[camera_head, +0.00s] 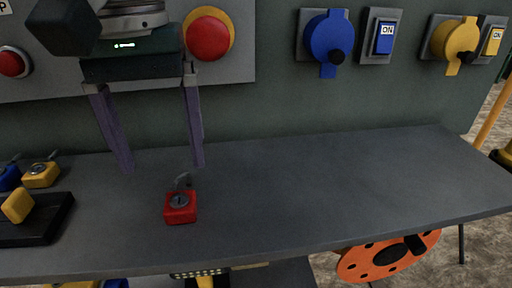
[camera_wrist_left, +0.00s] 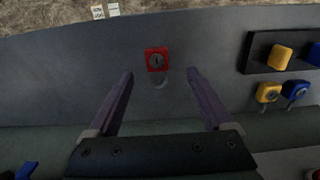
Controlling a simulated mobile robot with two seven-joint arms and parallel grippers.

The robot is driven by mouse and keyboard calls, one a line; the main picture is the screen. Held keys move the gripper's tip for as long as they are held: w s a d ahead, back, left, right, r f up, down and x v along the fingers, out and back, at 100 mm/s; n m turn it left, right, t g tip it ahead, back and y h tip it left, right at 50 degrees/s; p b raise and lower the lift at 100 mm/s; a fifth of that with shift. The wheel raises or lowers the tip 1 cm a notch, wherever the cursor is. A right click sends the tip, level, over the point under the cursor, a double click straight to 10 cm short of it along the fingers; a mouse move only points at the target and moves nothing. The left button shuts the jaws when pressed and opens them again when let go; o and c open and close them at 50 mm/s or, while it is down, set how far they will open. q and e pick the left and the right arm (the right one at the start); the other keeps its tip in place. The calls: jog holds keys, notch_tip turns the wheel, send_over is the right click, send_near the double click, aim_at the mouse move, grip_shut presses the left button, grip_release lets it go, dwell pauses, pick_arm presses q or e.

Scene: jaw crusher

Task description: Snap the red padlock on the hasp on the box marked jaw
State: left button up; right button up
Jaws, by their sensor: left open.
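The red padlock (camera_head: 180,206) lies on the grey shelf, with its shackle pointing toward the back panel. It also shows in the left wrist view (camera_wrist_left: 156,58), just beyond the fingertips and between their lines. My left gripper (camera_head: 163,168) is open and empty, its two long purple fingers reaching down behind the padlock, apart from it. The fingers also show in the left wrist view (camera_wrist_left: 160,74). My right gripper is out of view. I cannot make out a box marked jaw or its hasp in these views.
A black tray (camera_head: 58,212) with a yellow block stands at the shelf's left, with yellow (camera_head: 41,175) and blue padlocks behind it. Red buttons, blue (camera_head: 328,38) and yellow rotary switches are on the back panel. The shelf (camera_head: 330,190) is clear right of the red padlock.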

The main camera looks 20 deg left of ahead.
aim_at(180, 200)
pick_arm(q)
notch_tip(180, 200, down, 2)
jog(key=shift+s+f, duration=0.1)
jog(key=f, duration=0.1)
jog(key=f+b, duration=0.1)
jog(key=f, duration=0.3)
jog(key=shift+w+d+f, duration=0.1)
jog(key=shift+w+f, duration=0.05)
jog(key=shift+w, duration=0.25)
grip_shut()
